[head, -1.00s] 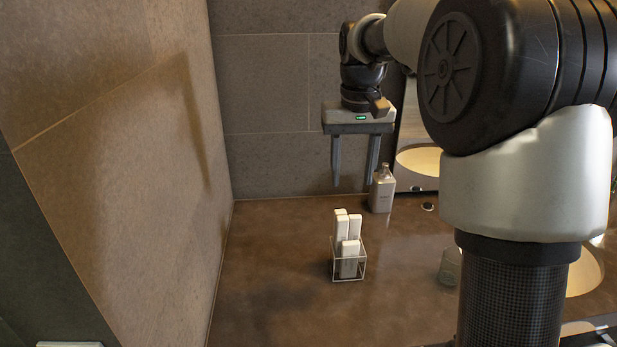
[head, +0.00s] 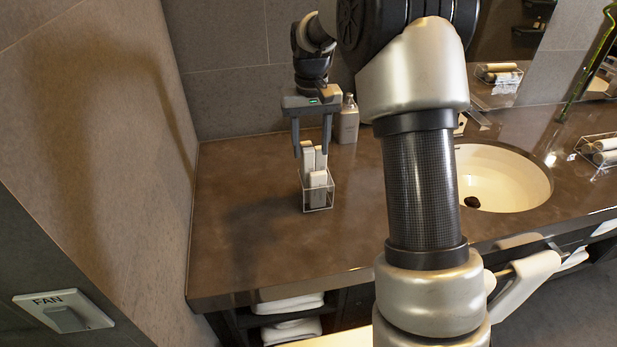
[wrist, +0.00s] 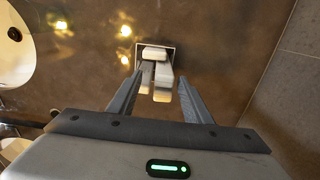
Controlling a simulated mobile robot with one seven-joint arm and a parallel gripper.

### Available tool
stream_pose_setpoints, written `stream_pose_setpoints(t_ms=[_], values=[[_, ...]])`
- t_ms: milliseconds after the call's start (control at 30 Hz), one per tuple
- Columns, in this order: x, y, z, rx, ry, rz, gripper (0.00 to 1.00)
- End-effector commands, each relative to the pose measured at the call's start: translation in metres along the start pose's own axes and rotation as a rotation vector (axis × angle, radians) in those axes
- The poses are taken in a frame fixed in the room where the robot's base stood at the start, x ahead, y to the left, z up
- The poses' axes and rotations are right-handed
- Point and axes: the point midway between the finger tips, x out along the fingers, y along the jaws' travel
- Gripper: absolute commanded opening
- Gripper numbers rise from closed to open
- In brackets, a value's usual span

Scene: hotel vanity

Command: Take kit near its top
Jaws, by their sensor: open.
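The kit is a group of white, upright boxes (head: 318,179) in a thin wire-edged holder (head: 318,207) on the brown counter. My gripper (head: 311,151) is open above it, its two fingers hanging down to either side of the tallest boxes' tops. In the wrist view the box tops (wrist: 155,54) show beyond and between the fingertips (wrist: 158,80). I cannot tell whether a finger touches a box. Nothing is held.
A grey bottle (head: 347,122) stands behind the kit near the back wall. A round white sink (head: 500,180) lies to the right. The left wall carries a FAN switch (head: 64,312). The counter (head: 250,240) left of and in front of the kit is clear.

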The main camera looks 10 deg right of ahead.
Motion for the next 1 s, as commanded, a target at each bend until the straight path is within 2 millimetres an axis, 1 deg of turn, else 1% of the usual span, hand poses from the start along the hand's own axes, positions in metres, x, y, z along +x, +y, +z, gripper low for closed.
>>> stream_pose_setpoints(t_ms=[167, 300, 400, 500, 700, 733, 867, 900, 967, 1000], values=[[0.014, -0.003, 0.002, -0.001, -0.001, 0.0, 0.45], [0.036, -0.007, 0.004, -0.003, -0.002, 0.0, 0.45], [0.048, -0.006, 0.004, -0.001, -0.001, 0.0, 0.45], [0.053, -0.006, 0.003, -0.001, 0.0, 0.0, 0.45], [0.054, -0.006, 0.003, -0.001, 0.002, 0.0, 0.45], [0.054, -0.006, 0.003, -0.001, 0.002, 0.0, 0.44], [0.054, -0.006, 0.003, -0.001, 0.002, 0.0, 0.22], [0.054, -0.006, 0.003, -0.001, 0.002, 0.0, 0.15], [0.054, -0.006, 0.003, -0.001, 0.002, 0.0, 0.05], [0.054, -0.006, 0.003, -0.001, 0.002, 0.0, 0.02]])
